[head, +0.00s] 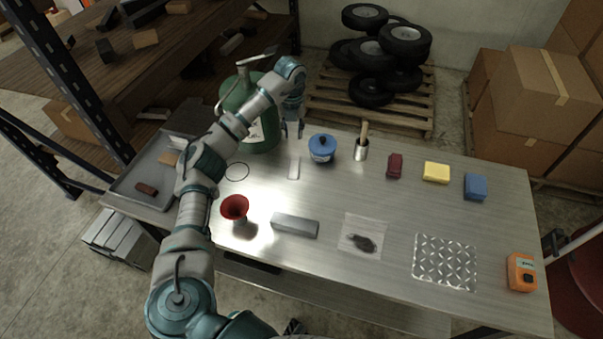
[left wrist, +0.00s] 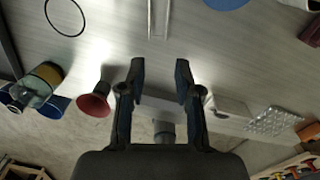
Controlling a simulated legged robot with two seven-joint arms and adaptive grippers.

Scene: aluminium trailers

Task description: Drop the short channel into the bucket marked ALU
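A short, pale metal piece with raised long edges, which looks like the short channel (head: 294,167), lies on the metal table. It also shows at the top of the left wrist view (left wrist: 158,20). My left gripper (head: 292,130) is above the table's far side, behind the channel in the head view, fingers pointing down. In the left wrist view its fingers (left wrist: 158,72) are apart with nothing between them. I cannot read ALU anywhere. A green container (head: 257,118) with a partly legible label stands behind my left arm. My right gripper is not seen.
A red funnel (head: 235,208), a grey bar (head: 295,225) and a clear bag (head: 362,238) are nearer. A grey tray (head: 150,180) is at left.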

